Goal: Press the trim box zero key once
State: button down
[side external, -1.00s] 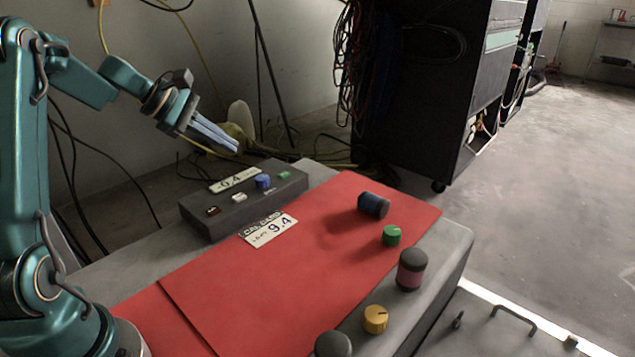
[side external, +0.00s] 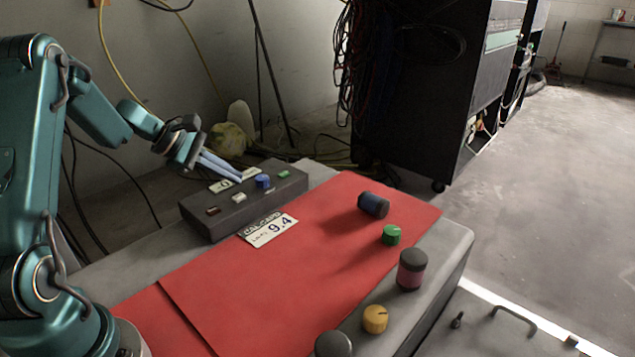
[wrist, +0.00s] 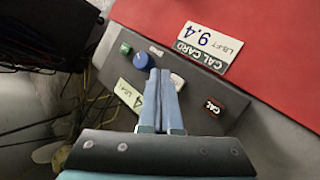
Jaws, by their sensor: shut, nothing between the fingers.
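The trim box (side external: 280,193) is a dark grey box at the back of the bench. It carries a dark reddish CAL key (wrist: 213,107), a white key (side external: 239,197), a blue knob (side external: 263,181) and a green key (side external: 284,174). I cannot read which key is marked zero. A white readout plate (wrist: 130,96) lies along its back edge, partly hidden by my fingers. My gripper (side external: 240,178) is shut and empty, its tips low over the box between the blue knob and the white key. In the wrist view the fingers (wrist: 160,72) partly cover the white key.
A white cal card (side external: 268,230) reading 9.4 lies on the red mat (side external: 270,290) before the box. A blue-black roller (side external: 373,205), a green knob (side external: 391,235), a pink-black roller (side external: 411,269) and a yellow knob (side external: 375,319) are on the right.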

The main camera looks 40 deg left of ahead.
aim_at(249, 196)
jog(key=shift+f, duration=0.75)
jog(key=shift+f, duration=0.1)
dwell(1.5)
jog(key=shift+f, duration=0.3)
jog(key=shift+f, duration=0.4)
dwell(0.5)
dwell(0.4)
jog(key=shift+r, duration=0.85)
jog(key=shift+r, duration=2.5)
